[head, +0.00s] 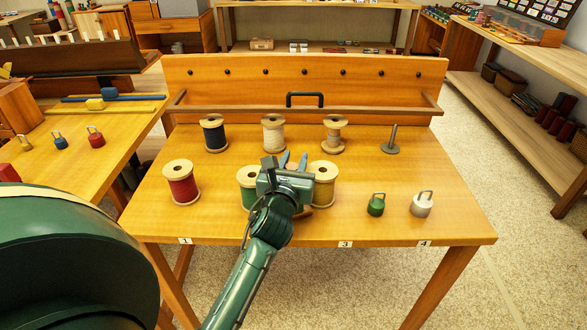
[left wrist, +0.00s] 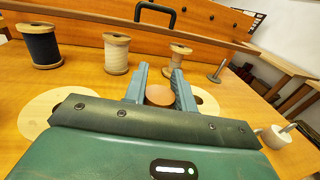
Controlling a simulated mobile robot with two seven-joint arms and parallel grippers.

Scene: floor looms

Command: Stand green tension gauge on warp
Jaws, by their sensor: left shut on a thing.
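A small green weight-like piece with a loop handle (head: 376,206), which may be the green tension gauge, stands upright on the table's right front. My left gripper (head: 293,163) is to its left, over the table's middle. Its fingers are shut on a brown rounded thing (left wrist: 159,95), mostly hidden by the gripper; I cannot tell what it is. A brown edge shows below the gripper in the head view. A green spool (head: 248,187) and a tan spool (head: 324,185) stand on either side, partly covered. I cannot make out a warp. My right gripper is not in view.
A white looped piece (head: 421,205) stands right of the green one. A red spool (head: 181,184) is at left; blue (head: 214,134), cream (head: 274,134) and tan-brown (head: 334,135) spools stand behind. A grey peg (head: 391,140) rises at back right. A raised wooden board (head: 300,80) closes the back.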

